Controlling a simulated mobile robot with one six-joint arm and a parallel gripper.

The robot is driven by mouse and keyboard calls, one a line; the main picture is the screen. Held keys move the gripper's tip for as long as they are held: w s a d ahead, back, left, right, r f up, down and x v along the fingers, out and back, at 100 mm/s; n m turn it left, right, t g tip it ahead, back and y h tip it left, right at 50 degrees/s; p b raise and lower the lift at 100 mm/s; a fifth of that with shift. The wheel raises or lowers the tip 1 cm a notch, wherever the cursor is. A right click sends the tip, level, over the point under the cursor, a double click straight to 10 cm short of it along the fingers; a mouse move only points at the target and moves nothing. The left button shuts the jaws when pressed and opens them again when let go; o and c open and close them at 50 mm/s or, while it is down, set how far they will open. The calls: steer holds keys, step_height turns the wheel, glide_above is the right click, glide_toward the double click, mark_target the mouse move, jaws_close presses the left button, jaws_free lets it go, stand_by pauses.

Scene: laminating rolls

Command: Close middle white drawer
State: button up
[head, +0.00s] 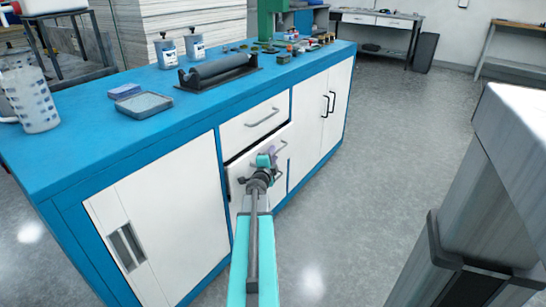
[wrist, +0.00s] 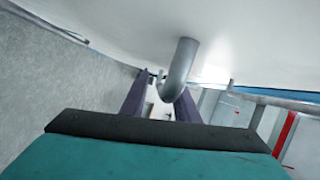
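The middle white drawer (head: 236,170) is in the blue cabinet, below the top drawer (head: 240,130). It stands slightly out, with a dark gap along its upper edge. My gripper (head: 277,152) is in front of it and covers much of its front. In the wrist view the white drawer front (wrist: 240,40) fills the top, and a grey curved handle (wrist: 181,62) sticks out from it. The two dark purple fingers of my gripper (wrist: 160,88) are apart, with the handle's bend close to them. Whether they touch the handle cannot be told.
The blue cabinet top (head: 75,150) carries a roller device (head: 218,72), a tray (head: 145,104), a measuring jug (head: 30,100) and small items. White doors (head: 325,100) are right of the drawers. Grey floor (head: 400,130) is clear. A large grey post (head: 500,200) stands at right.

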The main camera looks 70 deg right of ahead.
stand_by(0.3)
jaws_close()
steer(key=shift+d+r, duration=0.1)
steer(key=shift+d, duration=0.1)
